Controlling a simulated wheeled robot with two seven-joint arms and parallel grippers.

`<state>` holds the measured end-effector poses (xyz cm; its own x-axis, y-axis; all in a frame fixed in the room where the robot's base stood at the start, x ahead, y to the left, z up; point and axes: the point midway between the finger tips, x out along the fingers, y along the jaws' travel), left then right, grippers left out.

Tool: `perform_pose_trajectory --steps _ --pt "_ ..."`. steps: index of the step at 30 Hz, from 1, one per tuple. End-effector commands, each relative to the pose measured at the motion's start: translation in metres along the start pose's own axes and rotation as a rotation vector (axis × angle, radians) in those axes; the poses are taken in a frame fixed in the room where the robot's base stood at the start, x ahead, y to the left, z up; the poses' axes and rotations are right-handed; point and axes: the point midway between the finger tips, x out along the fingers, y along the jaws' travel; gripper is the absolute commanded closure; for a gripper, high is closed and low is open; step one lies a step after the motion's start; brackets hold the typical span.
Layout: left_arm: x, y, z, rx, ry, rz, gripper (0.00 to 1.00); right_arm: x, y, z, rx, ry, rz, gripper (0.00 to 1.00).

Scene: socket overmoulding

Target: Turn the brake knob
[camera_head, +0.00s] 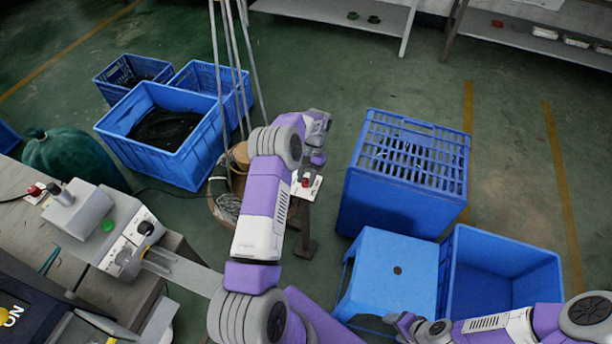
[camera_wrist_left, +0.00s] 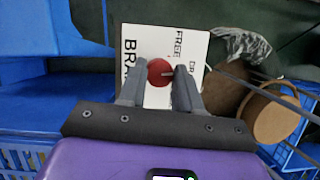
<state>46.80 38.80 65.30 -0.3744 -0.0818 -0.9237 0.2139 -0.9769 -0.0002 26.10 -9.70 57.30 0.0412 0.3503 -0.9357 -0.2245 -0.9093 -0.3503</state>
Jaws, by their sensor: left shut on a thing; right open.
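The brake knob (camera_wrist_left: 160,72) is a round red knob on a white plate (camera_wrist_left: 190,45) with black lettering, partly readable as "FREE" and "BRA". In the left wrist view my left gripper (camera_wrist_left: 160,78) has one finger on each side of the knob and is shut on it. In the head view the knob (camera_head: 305,182) shows small and red on the white plate, at the end of my left arm. My right gripper (camera_head: 408,322) is open and empty at the lower right, in front of the blue stool, far from the knob.
A blue stool (camera_head: 388,272), a slatted blue crate (camera_head: 400,205) and an open blue bin (camera_head: 505,250) stand to the right. Several blue crates stand at the left, one a large bin (camera_head: 195,165). A workbench with a grey machine (camera_head: 120,235) is at the lower left.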

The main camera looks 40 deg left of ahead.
Motion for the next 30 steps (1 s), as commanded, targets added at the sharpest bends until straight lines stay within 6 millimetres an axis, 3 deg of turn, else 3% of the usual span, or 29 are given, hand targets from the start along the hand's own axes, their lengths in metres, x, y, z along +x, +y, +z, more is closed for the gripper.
perform_pose_trajectory --steps 10,27,28,30 --pt "-0.0002 0.0010 -0.0001 0.134 0.001 -0.056 0.97 -0.0035 -0.0013 0.0002 0.000 0.000 0.000 0.41" --pt "0.0003 0.0010 -0.0002 0.158 0.002 -0.065 0.97 -0.0038 -0.0014 0.0002 0.000 0.000 0.000 0.41" --pt "0.0003 0.0010 -0.0002 0.158 0.001 -0.065 0.62 -0.0038 -0.0014 0.0002 0.000 0.000 0.000 0.41" --pt "0.0003 0.0010 -0.0001 0.158 0.001 -0.065 0.51 -0.0038 -0.0014 0.0002 0.000 0.000 0.000 0.41"
